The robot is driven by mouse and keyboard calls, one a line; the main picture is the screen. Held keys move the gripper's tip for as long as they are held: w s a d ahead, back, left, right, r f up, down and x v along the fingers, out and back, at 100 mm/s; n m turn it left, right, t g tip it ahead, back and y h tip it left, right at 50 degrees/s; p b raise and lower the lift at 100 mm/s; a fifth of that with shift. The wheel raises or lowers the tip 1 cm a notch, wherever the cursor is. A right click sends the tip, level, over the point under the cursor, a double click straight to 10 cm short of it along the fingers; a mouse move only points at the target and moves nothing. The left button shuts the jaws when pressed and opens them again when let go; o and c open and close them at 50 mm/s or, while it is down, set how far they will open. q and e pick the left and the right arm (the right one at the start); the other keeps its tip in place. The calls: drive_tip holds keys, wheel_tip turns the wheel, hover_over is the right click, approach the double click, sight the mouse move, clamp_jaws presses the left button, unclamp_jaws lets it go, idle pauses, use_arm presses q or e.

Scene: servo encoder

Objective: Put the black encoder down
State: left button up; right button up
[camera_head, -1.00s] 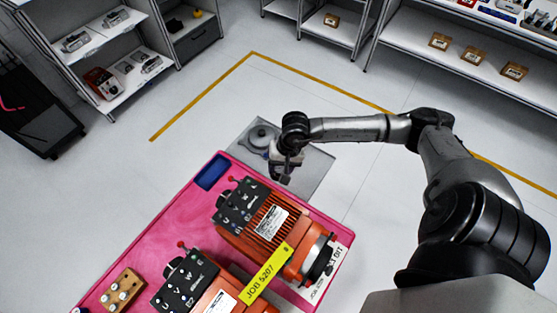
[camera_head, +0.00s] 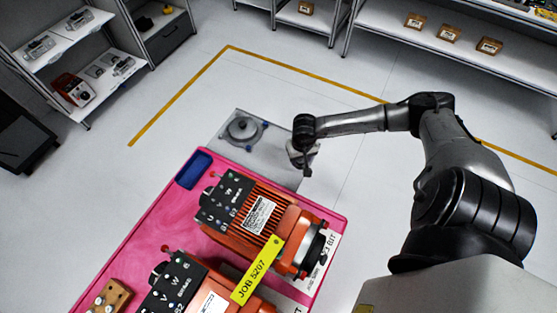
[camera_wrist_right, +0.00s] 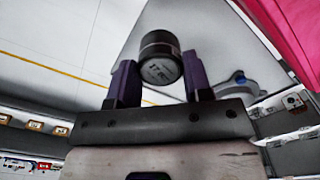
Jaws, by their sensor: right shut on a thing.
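The black encoder (camera_wrist_right: 160,57), a short dark cylinder with pale marking on its side, is held between the two purple fingers of my right gripper (camera_wrist_right: 160,80) in the right wrist view. In the head view my right gripper (camera_head: 304,165) hangs over the right edge of the grey plate (camera_head: 275,158), beyond the pink-topped bench (camera_head: 160,220). The encoder cannot be made out clearly there. I cannot tell the height of the gripper above the plate. My left gripper is not in view.
A round grey fixture (camera_head: 243,130) stands on the plate, left of my gripper. Shelves (camera_head: 440,55) line the back; open floor surrounds the plate.

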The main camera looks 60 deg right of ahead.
drive_tip(key=w+f, duration=0.1)
drive_tip(key=w, duration=0.1)
drive_tip(key=w+a+f, duration=0.1)
drive_tip(key=w, duration=0.1)
drive_tip(key=w+f, duration=0.2)
drive_tip(key=w, duration=0.1)
drive_tip(key=shift+a, duration=0.25)
drive_tip(key=shift+f, duration=2.05)
drive_tip(key=shift+f, duration=0.1)
drive_tip(key=o, duration=0.9)
